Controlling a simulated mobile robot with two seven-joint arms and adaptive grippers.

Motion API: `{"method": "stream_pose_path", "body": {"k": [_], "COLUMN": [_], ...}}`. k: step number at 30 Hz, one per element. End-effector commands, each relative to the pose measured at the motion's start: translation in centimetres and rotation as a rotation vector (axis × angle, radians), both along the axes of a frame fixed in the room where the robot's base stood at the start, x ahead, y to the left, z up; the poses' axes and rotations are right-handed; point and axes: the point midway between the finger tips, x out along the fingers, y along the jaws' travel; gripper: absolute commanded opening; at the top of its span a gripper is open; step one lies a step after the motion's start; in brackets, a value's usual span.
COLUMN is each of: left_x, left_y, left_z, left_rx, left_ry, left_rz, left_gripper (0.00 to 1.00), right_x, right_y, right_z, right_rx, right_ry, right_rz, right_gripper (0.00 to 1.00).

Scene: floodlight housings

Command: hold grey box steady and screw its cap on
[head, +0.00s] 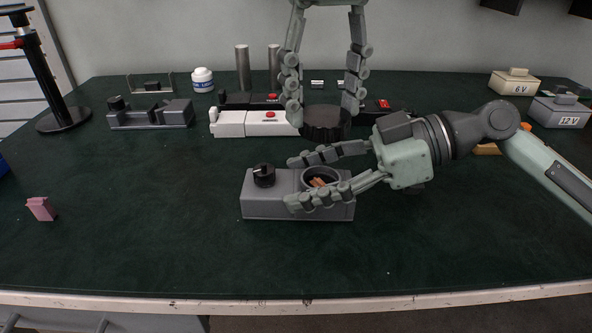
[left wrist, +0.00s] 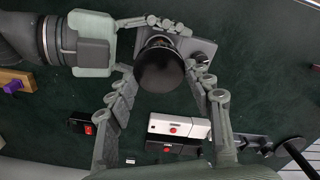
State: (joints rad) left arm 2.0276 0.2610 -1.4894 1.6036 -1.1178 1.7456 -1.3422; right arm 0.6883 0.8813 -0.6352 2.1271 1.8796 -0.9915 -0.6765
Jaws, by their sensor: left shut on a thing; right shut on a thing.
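The grey box (head: 271,207) sits on the green table in front of me, with a black knob (head: 264,176) on its left part. Its round opening (head: 321,177) on the right part is uncovered, with something copper-brown inside. My right gripper (head: 295,183) comes from the right and is shut on the box, one finger along the far side and one along the near side. My left gripper (head: 322,116) points down and is shut on the round black cap (head: 326,124).
Behind stand a white housing with a red button (head: 245,123), a grey housing (head: 152,116), metal cylinders (head: 243,68) and a white jar (head: 202,80). Boxes marked 6V (head: 513,84) and 12V (head: 560,112) are at right. A pink block (head: 41,209) lies left. The front table is clear.

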Motion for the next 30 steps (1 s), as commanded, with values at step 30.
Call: {"method": "stream_pose_path", "body": {"k": [30], "left_x": [0.0], "left_y": [0.0], "left_z": [-5.3], "left_rx": [0.0], "left_ry": [-0.001], "left_rz": [-0.001], "left_gripper": [0.34], "right_x": [0.0], "right_y": [0.0], "right_z": [-0.1], "right_rx": [-0.001], "right_ry": [0.001], "right_rz": [0.001], "right_gripper": [0.04]}}
